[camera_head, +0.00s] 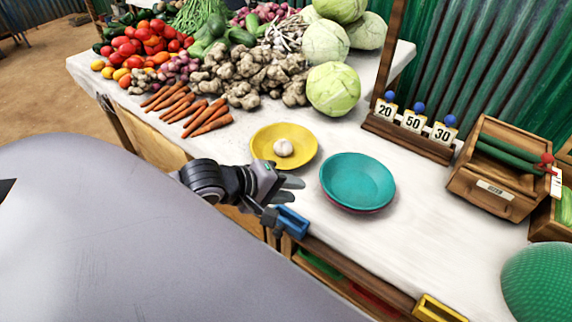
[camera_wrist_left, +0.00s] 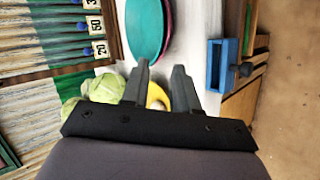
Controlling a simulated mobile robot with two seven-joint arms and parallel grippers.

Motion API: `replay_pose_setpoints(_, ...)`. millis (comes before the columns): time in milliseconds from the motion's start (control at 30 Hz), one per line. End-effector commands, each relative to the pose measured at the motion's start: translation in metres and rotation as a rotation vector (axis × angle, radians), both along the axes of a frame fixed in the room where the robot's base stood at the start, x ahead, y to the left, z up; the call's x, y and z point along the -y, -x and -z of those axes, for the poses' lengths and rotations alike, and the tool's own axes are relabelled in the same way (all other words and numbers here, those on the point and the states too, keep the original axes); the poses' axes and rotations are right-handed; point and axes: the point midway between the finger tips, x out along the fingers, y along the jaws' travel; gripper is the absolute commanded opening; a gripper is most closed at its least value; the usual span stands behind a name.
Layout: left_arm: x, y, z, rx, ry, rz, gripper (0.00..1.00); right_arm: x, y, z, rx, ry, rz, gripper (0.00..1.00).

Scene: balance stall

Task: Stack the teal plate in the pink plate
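My left gripper (camera_head: 291,189) is near the table's front edge, apart from the plates. Its fingers (camera_wrist_left: 162,70) are spread with nothing between them. My right gripper is out of view.
A yellow plate (camera_head: 262,142) holding a white bulb stands behind my left gripper. A blue clamp (camera_head: 292,222) sits at the front edge. Number cards (camera_head: 413,121) and a wooden box (camera_head: 498,165) stand at right, vegetables behind. The table right of the teal plate is clear.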

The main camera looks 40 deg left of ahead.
Motion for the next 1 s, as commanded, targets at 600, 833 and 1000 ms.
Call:
replay_pose_setpoints(600, 0.030, 0.058, 0.116, 0.299, -0.786, 0.486, 0.29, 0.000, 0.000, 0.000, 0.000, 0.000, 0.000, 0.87)
replay_pose_setpoints(833, 0.047, 0.088, 0.147, 0.354, -1.071, 0.682, 0.29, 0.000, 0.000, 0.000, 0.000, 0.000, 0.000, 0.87)
replay_pose_setpoints(1000, 0.053, 0.098, 0.154, 0.370, -1.158, 0.747, 0.29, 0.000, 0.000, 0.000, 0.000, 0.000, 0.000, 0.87)
